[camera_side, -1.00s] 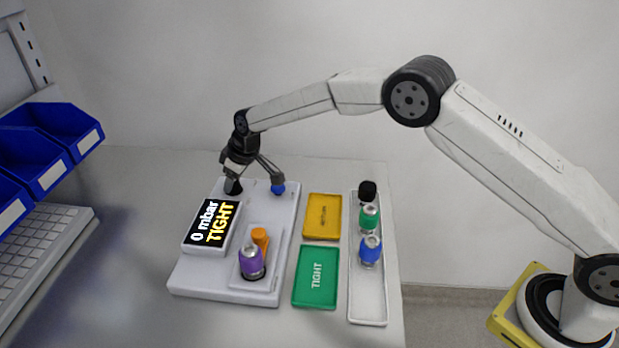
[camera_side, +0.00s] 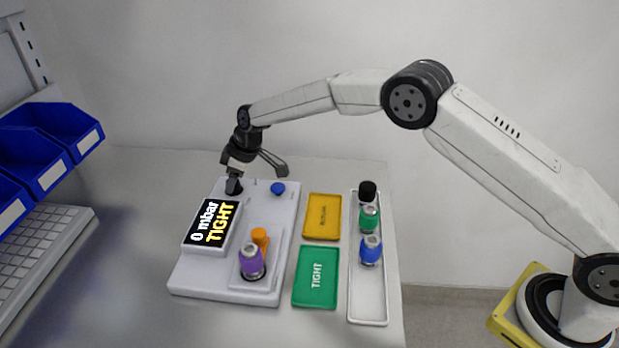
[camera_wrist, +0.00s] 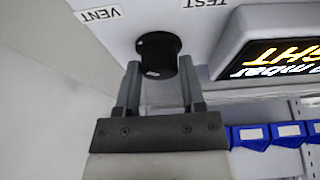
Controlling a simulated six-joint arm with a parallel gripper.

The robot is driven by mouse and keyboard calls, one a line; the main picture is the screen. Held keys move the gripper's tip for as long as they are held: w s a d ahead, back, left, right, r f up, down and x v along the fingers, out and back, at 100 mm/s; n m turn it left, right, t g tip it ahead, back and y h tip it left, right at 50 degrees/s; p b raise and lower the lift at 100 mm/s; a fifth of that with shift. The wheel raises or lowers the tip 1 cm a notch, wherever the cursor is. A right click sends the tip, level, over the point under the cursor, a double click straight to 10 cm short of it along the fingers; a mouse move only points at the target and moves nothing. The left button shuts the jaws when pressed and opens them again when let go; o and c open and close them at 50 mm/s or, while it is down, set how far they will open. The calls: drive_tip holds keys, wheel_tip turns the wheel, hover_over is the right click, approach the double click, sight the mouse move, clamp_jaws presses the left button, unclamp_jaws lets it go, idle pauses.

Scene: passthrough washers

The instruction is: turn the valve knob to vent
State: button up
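The black valve knob (camera_wrist: 158,52) stands between the VENT label (camera_wrist: 100,14) and the TEST label (camera_wrist: 204,3) in the wrist view. A small pale mark shows on its gripper-side edge. In the side view the knob (camera_side: 234,187) is at the back left of the white unit (camera_side: 268,222), partly hidden by a finger. My gripper (camera_wrist: 158,66) is open, its two fingertips spread at either side of the knob's near edge. I cannot tell whether they touch it. My gripper also shows in the side view (camera_side: 260,174). The display (camera_side: 212,223) reads 0 mbar TIGHT.
A blue button (camera_side: 278,188) is right of the knob. A purple-topped part (camera_side: 252,262) and an orange part (camera_side: 260,238) stand at the unit's front. A yellow tray (camera_side: 322,217), a green tray (camera_side: 316,278) and a white tray (camera_side: 368,305) with capped parts lie right.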

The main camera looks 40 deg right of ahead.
drive_tip(key=o, duration=0.4)
drive_tip(key=shift+c, duration=0.2)
drive_tip(key=shift+r, duration=0.1)
drive_tip(key=v, duration=0.7)
drive_tip(key=shift+r, duration=0.35)
drive_tip(key=shift+d, duration=0.1)
drive_tip(key=shift+s, duration=0.1)
